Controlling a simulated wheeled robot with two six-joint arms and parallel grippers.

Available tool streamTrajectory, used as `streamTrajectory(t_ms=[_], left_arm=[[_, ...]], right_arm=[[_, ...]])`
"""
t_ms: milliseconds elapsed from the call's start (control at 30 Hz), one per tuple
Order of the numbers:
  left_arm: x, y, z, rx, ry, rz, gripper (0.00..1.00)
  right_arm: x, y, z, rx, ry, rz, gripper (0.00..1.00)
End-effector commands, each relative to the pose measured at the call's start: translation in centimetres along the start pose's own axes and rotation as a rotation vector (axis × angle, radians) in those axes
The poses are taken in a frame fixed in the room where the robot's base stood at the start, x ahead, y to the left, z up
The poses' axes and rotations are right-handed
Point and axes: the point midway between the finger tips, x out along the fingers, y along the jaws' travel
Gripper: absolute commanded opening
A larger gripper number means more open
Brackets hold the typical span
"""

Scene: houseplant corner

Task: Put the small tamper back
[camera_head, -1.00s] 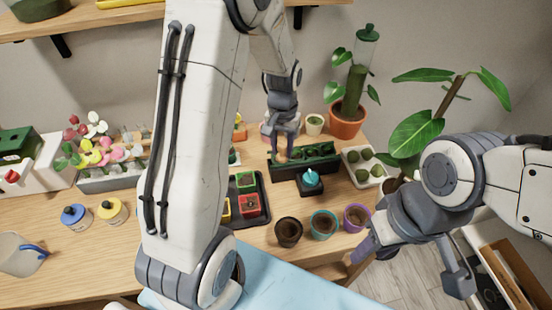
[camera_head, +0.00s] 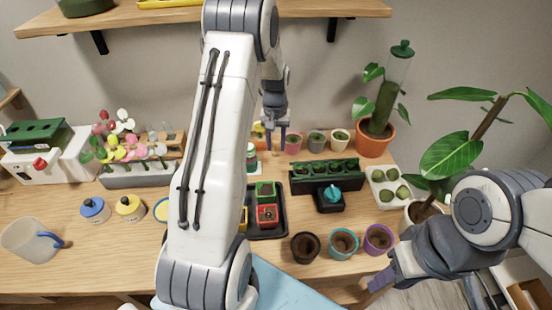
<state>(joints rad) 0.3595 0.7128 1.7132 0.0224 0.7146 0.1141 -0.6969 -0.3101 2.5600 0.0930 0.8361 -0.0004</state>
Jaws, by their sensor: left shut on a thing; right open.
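My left gripper (camera_head: 275,138) points down over the back of the table, just left of a dark green rack (camera_head: 300,186). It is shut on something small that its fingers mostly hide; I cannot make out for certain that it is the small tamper. My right gripper (camera_head: 424,287) is open and empty at the lower right, in front of the table's front right edge. A teal-topped piece (camera_head: 331,192) sits in a small black block (camera_head: 330,206) in front of the rack; I cannot tell what it is.
Small pots (camera_head: 316,140) stand behind the rack. A dark tray (camera_head: 280,228) with coloured square pots lies left of the black block. Three round pots (camera_head: 343,243) line the front edge. A potted plant (camera_head: 450,150) rises at right, and a shelf (camera_head: 330,9) hangs above.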

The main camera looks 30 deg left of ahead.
Motion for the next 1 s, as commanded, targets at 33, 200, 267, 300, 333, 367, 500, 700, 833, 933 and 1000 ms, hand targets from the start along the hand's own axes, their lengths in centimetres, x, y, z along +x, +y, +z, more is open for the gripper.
streamTrajectory(t_ms=[33, 200, 267, 300, 333, 367, 500, 700, 833, 933, 1000], left_arm=[[0.6, 0.0, 0.1, 0.0, -0.004, 0.0, 0.0], [2.3, 0.0, 0.1, 0.001, -0.003, 0.0, 0.0], [3.4, 0.0, 0.1, 0.001, -0.005, -0.001, 0.0], [4.0, 0.0, 0.2, 0.001, -0.005, -0.001, 0.0], [4.5, 0.0, 0.1, 0.001, -0.004, 0.0, 0.0], [4.8, 0.0, 0.1, 0.001, -0.003, 0.0, 0.0], [5.7, 0.0, 0.0, 0.001, 0.0, 0.0, 0.0], [5.8, 0.0, 0.0, 0.001, 0.001, 0.0, 0.0], [6.2, -0.1, 0.0, 0.001, 0.001, 0.0, 0.0], [6.2, -0.1, 0.0, 0.001, 0.001, 0.0, 0.54], [6.2, -0.1, 0.0, 0.001, 0.001, 0.0, 0.68]], right_arm=[[-0.3, 0.0, 0.0, 0.0, 0.0, 0.0, 0.45], [-0.7, -0.1, 0.0, 0.0, 0.0, 0.0, 0.45], [-1.0, -0.1, -0.1, 0.0, 0.0, 0.0, 0.45], [-1.1, -0.1, -0.1, 0.0, 0.0, 0.0, 0.45], [-1.2, -0.1, -0.1, 0.001, 0.0, 0.0, 0.45], [-1.5, -0.1, -0.1, 0.001, 0.0, 0.0, 0.45], [-1.9, -0.1, -0.1, 0.001, 0.0, 0.0, 0.45], [-1.8, -0.1, -0.1, 0.001, 0.0, 0.0, 0.45], [-1.5, -0.1, -0.1, 0.001, 0.0, 0.0, 0.45], [-1.5, -0.1, -0.1, 0.001, 0.0, 0.0, 0.45], [-1.5, -0.1, -0.1, 0.001, 0.0, 0.0, 0.45]])
